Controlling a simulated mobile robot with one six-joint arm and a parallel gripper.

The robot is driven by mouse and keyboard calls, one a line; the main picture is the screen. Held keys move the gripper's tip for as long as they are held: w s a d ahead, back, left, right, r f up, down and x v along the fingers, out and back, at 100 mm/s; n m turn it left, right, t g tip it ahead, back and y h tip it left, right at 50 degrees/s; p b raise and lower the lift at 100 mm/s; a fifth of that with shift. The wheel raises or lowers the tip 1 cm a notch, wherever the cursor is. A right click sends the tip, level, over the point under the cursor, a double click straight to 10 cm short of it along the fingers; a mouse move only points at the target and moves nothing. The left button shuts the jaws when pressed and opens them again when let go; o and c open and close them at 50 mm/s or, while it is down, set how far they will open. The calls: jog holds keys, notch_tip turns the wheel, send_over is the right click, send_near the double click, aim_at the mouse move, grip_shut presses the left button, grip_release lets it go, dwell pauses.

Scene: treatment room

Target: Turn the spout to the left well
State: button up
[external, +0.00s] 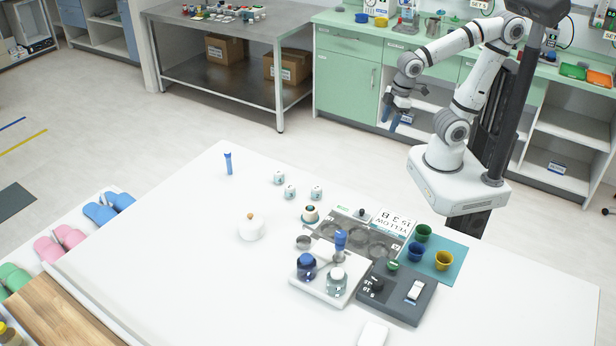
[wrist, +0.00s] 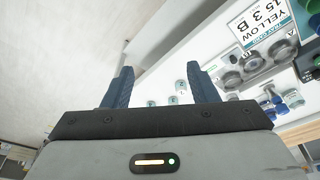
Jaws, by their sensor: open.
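A grey metal tray (external: 327,231) with several round wells lies on the white table; it also shows at the right of the wrist view (wrist: 266,72). A small dark knob-like part (external: 361,212) stands at its back edge. I cannot make out which part is the spout or which well it points to. My gripper (external: 391,117) is open and empty, high beyond the table's far side and well away from the tray. In the wrist view my gripper's two blue fingers (wrist: 160,68) are apart with nothing between them.
A card reading "YELLOW 15 3 B" (external: 394,221) stands behind the tray. Green, blue and yellow cups (external: 444,260) are on a teal mat to the right.

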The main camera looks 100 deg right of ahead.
jog(key=w+a+r+n, duration=0.4)
jog(key=w+a, duration=0.1)
jog(key=w, duration=0.4)
jog(key=n+g+p, duration=0.3)
jog(key=n, duration=0.9)
send_over(341, 234)
jog(key=f, duration=0.6)
jog(key=shift+d, duration=0.25)
jog(key=shift+a+f+n, duration=0.25)
jog(key=shift+f+n, duration=0.05)
jog(key=shift+f, duration=0.35)
notch_tip(341, 234, down, 7)
jog(key=shift+p, duration=0.55)
